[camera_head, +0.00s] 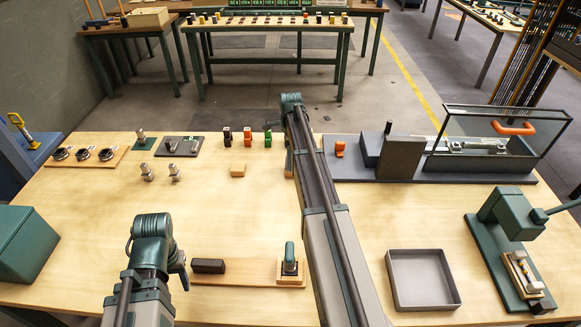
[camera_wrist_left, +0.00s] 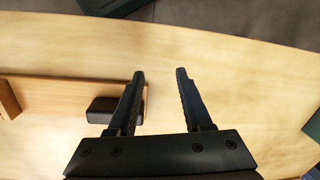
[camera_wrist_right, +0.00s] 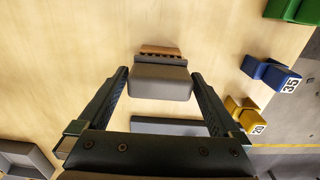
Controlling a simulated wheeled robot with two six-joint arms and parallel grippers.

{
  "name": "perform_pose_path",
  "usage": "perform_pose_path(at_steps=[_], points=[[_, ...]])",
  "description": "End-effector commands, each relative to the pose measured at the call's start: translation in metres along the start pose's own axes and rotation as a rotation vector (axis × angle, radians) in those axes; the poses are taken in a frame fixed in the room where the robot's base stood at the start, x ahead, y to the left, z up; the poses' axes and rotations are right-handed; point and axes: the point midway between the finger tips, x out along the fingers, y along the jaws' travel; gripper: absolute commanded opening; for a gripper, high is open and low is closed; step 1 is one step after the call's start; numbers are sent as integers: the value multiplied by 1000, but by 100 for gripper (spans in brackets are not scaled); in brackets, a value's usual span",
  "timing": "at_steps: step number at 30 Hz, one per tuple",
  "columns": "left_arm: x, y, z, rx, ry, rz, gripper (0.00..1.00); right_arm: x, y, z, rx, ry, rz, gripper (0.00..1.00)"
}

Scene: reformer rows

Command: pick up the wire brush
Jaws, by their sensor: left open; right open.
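What looks like the wire brush (camera_wrist_right: 160,51) shows in the right wrist view, a brown piece with a row of dark teeth against a grey block (camera_wrist_right: 162,82). I cannot tell whether the block belongs to it. My right gripper (camera_wrist_right: 161,72) is open, its fingers on either side of the grey block, with gaps at both sides. My left gripper (camera_wrist_left: 160,72) is open and empty, above the table beside a dark block (camera_wrist_left: 115,108) on a wooden board (camera_wrist_left: 70,90). That block also shows in the head view (camera_head: 208,266).
Green (camera_wrist_right: 292,9), blue (camera_wrist_right: 270,74) and yellow (camera_wrist_right: 243,113) pieces stand right of my right gripper. A tan block (camera_head: 237,170) lies left of my right arm. A grey tray (camera_head: 390,283), green press (camera_head: 505,215) and clear-covered fixture (camera_head: 470,165) occupy the table's right side.

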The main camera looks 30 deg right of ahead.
Motion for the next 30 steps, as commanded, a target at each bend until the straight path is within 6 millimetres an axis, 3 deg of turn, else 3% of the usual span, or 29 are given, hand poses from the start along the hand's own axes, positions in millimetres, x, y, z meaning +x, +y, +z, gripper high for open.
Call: perform_pose_path(at_steps=[8,21,30], points=[[4,0,0,0,0,0,50,4,0,0,0,0,0,100],[4,0,0,0,0,0,50,4,0,0,0,0,0,28],[3,0,0,0,0,0,50,3,0,0,0,0,0,28]])
